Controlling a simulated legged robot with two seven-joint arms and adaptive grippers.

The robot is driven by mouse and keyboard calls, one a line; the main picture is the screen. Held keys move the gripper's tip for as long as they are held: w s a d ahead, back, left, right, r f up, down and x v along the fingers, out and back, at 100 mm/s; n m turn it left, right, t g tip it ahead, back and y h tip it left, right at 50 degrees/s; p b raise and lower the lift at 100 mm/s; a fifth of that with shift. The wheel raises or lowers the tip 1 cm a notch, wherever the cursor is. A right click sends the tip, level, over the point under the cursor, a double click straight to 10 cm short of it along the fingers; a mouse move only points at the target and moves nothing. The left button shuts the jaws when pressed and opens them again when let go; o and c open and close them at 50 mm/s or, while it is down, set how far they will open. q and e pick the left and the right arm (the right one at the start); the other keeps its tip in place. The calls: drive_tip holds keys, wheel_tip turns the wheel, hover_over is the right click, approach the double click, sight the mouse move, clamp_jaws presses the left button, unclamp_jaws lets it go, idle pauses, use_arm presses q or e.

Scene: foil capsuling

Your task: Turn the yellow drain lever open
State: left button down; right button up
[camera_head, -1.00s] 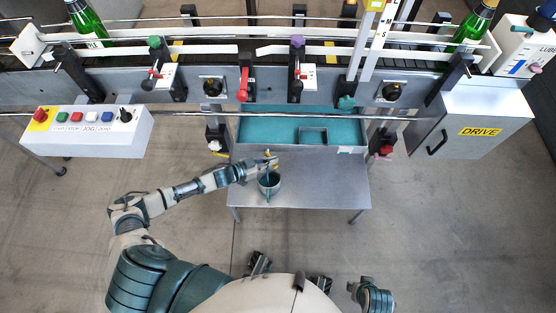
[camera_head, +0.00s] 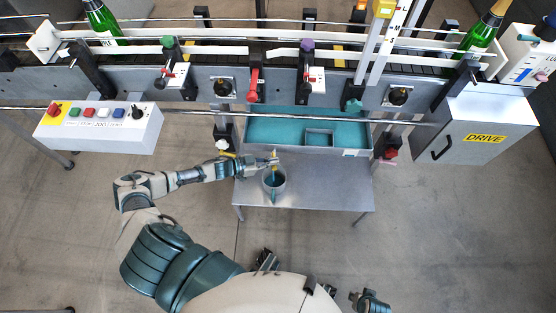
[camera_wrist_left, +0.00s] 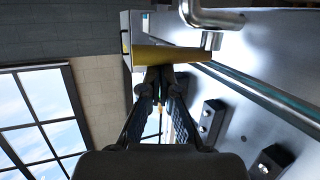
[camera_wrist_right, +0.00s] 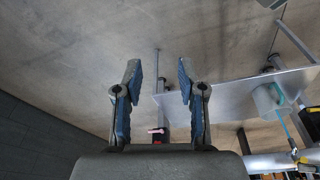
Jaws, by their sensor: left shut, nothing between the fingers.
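The yellow drain lever (camera_wrist_left: 195,62) crosses the left wrist view just ahead of my left fingertips, below a bent metal pipe. In the head view, a small yellow part (camera_head: 274,154) shows at the tray's front edge, above the bucket (camera_head: 281,181). My left gripper (camera_head: 273,162) is there too. In the left wrist view its fingers (camera_wrist_left: 160,74) are shut with nothing between them, tips close against the lever; I cannot tell if they touch. My right gripper (camera_wrist_right: 158,78) is open and empty, low and away from the lever.
The teal-lined tray (camera_head: 345,151) sits behind the metal table (camera_head: 335,190). The bucket stands on the table, with a teal strip in it; it also shows in the right wrist view (camera_wrist_right: 265,100). The DRIVE box (camera_head: 460,150) is right, the button panel (camera_head: 95,142) left. The table's right part is clear.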

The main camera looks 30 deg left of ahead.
use_arm(q)
drive_tip(key=shift+r, duration=0.15)
drive_tip(key=r+p, duration=0.2)
drive_tip(key=w+d+r+p, duration=0.1)
drive_tip(key=shift+r+p, duration=0.15)
drive_tip(key=shift+p, duration=0.15)
drive_tip(key=w+a+v, duration=0.1)
drive_tip(key=v, duration=0.8)
drive_tip(key=shift+w+a, duration=0.15)
drive_tip(key=shift+a, duration=0.1)
use_arm(e)
drive_tip(key=s+x, duration=0.2)
drive_tip(key=x, duration=0.8)
drive_tip(key=shift+s+f, duration=0.3)
drive_tip(key=shift+f, duration=0.1)
use_arm(q)
drive_tip(key=shift+d, duration=0.1)
use_arm(e)
drive_tip(key=shift+d, duration=0.2)
